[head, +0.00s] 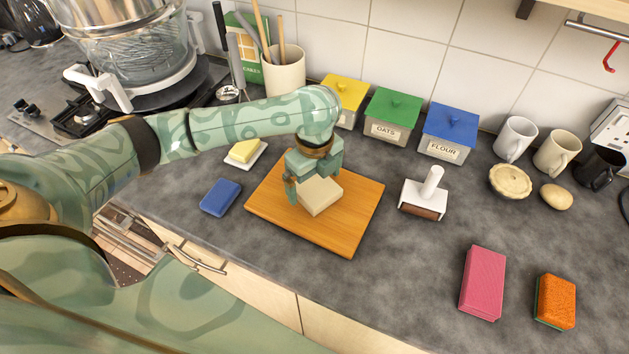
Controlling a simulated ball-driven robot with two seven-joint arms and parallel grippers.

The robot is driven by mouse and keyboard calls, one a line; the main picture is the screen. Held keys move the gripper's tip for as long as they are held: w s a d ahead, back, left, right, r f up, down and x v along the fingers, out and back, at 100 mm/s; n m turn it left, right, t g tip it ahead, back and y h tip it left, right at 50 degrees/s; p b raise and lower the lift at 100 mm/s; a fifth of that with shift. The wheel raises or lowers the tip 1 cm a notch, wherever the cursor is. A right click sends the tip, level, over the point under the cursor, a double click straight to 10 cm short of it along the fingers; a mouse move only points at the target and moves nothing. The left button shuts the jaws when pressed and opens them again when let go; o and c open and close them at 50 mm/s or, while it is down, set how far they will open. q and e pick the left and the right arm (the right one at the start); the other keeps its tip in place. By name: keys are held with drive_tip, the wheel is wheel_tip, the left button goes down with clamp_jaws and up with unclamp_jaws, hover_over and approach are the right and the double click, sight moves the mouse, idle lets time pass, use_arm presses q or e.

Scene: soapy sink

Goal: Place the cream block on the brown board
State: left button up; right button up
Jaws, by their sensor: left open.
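The cream block (320,196) appears to rest flat on the brown board (345,228), near the board's middle. The board is a flat wooden rectangle on the dark grey counter. My left gripper (312,184) reaches in from the left and points down at the block. It is open, with one finger visible at the block's left side. The other finger and the block's rear part are partly hidden, so I cannot tell whether the fingers touch it. My right gripper is out of view.
A blue sponge (220,196) and butter on a white dish (245,152) lie left of the board. A white-handled tool (424,195) stands to its right. Pink (483,282) and orange (556,301) sponges lie front right. Canisters (393,115) line the wall.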

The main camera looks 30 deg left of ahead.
sight(315, 191)
use_arm(q)
wheel_tip(315, 191, up, 11)
drive_tip(key=p, duration=0.4)
drive_tip(key=shift+f, duration=0.1)
idle(1.2)
